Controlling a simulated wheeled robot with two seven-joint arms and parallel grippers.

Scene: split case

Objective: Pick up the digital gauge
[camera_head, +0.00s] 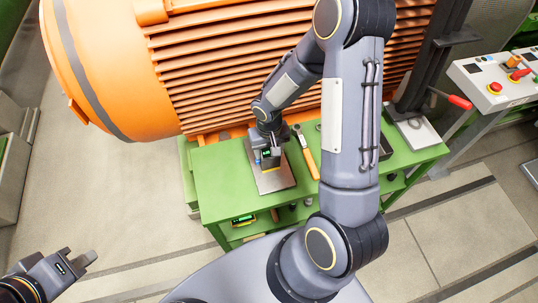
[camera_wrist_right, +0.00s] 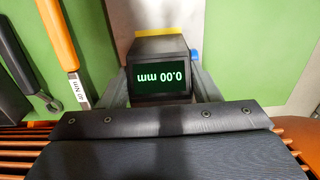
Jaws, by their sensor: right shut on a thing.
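In the head view the gauge (camera_head: 270,163) is small and partly hidden by my right gripper (camera_head: 267,150). It is over a grey plate on the green table; I cannot tell whether it touches the plate. My left gripper (camera_head: 80,260) is open and empty over the floor, away from the table.
The green table (camera_head: 225,180) holds an orange-handled tool (camera_head: 305,153) and a wrench right of the grey plate (camera_head: 272,182). A large orange motor (camera_head: 230,60) stands behind. A device with a lit display (camera_head: 243,220) is on the lower shelf. A control panel (camera_head: 500,80) stands right.

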